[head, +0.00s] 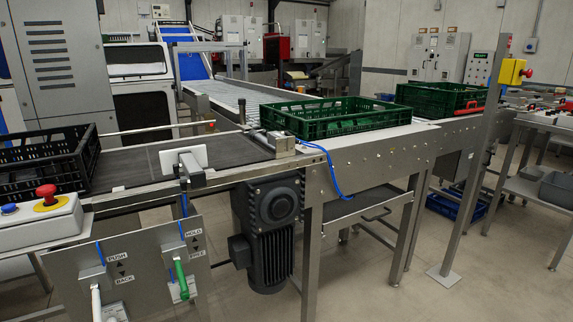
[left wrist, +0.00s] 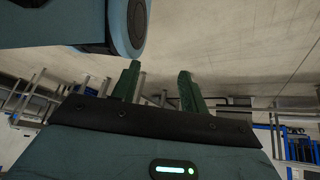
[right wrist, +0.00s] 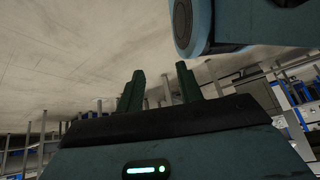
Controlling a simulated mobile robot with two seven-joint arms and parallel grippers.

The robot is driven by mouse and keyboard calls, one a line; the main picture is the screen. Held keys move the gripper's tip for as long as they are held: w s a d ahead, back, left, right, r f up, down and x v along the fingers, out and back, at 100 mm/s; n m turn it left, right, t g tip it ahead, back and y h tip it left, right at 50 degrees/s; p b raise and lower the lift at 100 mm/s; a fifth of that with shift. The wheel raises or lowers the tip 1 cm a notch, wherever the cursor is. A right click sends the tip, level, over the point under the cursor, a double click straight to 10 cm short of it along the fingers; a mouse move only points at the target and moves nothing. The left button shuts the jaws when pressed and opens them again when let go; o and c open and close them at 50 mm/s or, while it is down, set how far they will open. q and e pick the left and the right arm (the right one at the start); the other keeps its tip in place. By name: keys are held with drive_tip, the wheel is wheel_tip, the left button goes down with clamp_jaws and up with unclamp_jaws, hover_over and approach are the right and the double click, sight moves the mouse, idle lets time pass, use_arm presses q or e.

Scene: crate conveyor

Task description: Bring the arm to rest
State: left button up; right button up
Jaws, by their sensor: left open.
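Neither arm shows in the head view. In the left wrist view my left gripper (left wrist: 158,88) has its two dark green fingers apart with nothing between them. In the right wrist view my right gripper (right wrist: 160,85) also has its fingers apart and empty. Both wrist views look across the room at an odd tilt, with pale concrete-like surface and frames beyond the fingers, and no object near the fingertips.
A black crate (head: 88,150) sits on the belt at left. A green crate (head: 275,120) stands on the roller conveyor, another green crate (head: 400,95) further right. Floor at lower right is clear.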

use_arm(q)
drive_tip(key=w+r+t+p, duration=0.1)
drive_tip(key=w+r+p, duration=0.1)
drive_tip(key=r+p, duration=0.8)
drive_tip(key=w+r+t+p, duration=0.1)
drive_tip(key=w+r+p, duration=0.2)
drive_tip(key=r+p, duration=0.7)
drive_tip(key=shift+w+a, duration=0.15)
drive_tip(key=shift+w, duration=0.2)
use_arm(e)
drive_tip(key=w+r+t, duration=0.1)
drive_tip(key=w+r, duration=0.1)
drive_tip(key=r, duration=0.8)
drive_tip(key=w+r+t, duration=0.1)
drive_tip(key=w+r, duration=0.2)
drive_tip(key=r, duration=0.7)
drive_tip(key=shift+w, duration=0.3)
drive_tip(key=shift+s+d, duration=0.1)
use_arm(q)
drive_tip(key=shift+r, duration=0.1)
use_arm(e)
drive_tip(key=shift+d, duration=0.15)
